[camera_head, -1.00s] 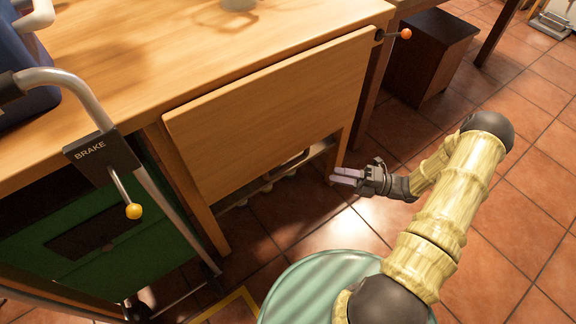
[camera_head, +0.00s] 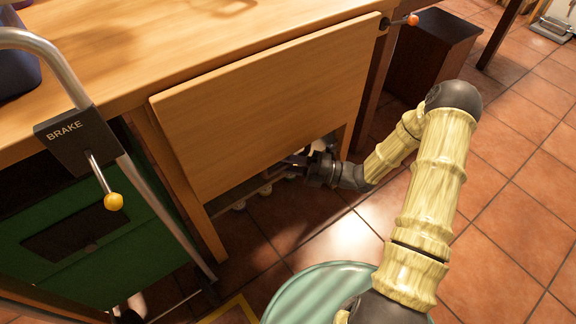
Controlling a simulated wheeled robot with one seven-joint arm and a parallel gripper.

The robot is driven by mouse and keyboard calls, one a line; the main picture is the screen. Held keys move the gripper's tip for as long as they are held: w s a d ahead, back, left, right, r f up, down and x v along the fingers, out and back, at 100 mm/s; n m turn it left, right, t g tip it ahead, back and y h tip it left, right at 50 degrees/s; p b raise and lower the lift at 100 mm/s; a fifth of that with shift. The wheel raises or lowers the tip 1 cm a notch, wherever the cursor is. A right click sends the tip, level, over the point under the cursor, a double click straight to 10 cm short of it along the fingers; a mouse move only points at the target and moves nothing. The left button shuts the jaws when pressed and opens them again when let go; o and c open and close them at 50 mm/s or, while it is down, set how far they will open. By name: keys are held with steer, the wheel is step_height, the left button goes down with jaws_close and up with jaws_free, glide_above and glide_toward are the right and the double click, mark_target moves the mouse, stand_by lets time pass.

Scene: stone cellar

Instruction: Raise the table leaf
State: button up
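The wooden table leaf (camera_head: 270,115) hangs down from the front edge of the wooden table (camera_head: 130,50), tilted slightly outward at its lower edge. My gripper (camera_head: 298,162) is at the leaf's lower edge, toward its right end. Its fingers are partly hidden in the shadow there, so I cannot tell whether they touch the leaf or how far apart they are. A small lever with an orange knob (camera_head: 412,20) sticks out at the table's right corner beside the leaf's top.
A trolley frame with a BRAKE box (camera_head: 72,140) and yellow-knobbed lever (camera_head: 113,201) stands at the left, by a green cabinet (camera_head: 60,240). A dark wooden box (camera_head: 425,60) stands behind right. A round teal top (camera_head: 318,292) is below. Tiled floor (camera_head: 510,200) is clear at right.

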jaws_close()
steer(key=shift+r+p, duration=0.1)
steer(key=shift+p, duration=0.2)
